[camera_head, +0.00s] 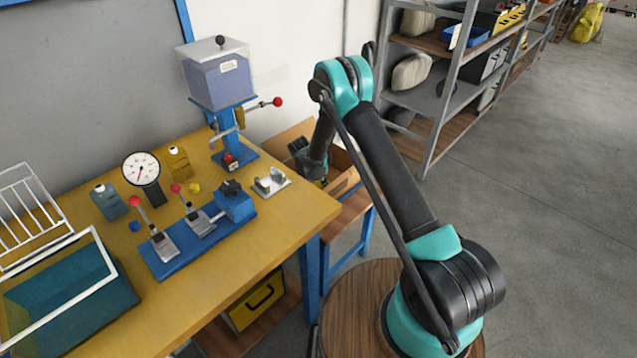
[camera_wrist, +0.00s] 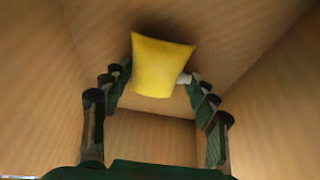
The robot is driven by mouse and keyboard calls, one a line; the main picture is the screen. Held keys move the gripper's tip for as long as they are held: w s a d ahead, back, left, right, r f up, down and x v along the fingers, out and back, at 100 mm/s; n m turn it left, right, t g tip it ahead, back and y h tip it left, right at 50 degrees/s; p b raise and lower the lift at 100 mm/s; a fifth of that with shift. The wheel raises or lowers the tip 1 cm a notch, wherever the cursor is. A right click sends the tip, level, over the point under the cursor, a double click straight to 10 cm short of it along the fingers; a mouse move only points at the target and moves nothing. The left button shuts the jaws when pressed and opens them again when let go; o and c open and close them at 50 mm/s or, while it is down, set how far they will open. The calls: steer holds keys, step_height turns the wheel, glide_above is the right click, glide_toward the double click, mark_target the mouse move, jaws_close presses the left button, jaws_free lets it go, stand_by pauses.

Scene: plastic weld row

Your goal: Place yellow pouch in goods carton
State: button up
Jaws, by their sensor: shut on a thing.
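The yellow pouch (camera_wrist: 162,66) is between the fingertips of my gripper (camera_wrist: 158,76) in the wrist view. My gripper is shut on it. Brown cardboard walls of the goods carton (camera_wrist: 265,110) surround the pouch and fingers on several sides. In the head view the open carton (camera_head: 288,136) stands beyond the workbench's right end, on a lower wooden stand. My gripper (camera_head: 314,172) reaches down into it there, partly hidden by the carton's wall. I cannot tell whether the pouch touches the carton's floor.
The yellow workbench (camera_head: 270,233) holds a blue clamp fixture (camera_head: 170,258), a dial gauge (camera_head: 141,168), bottles and a blue press (camera_head: 232,130). A wire rack (camera_head: 30,215) is at left. Grey shelving (camera_head: 448,95) stands behind the carton. The floor at right is clear.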

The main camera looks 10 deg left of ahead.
steer(key=shift+f, duration=0.1)
steer(key=o, duration=1.1)
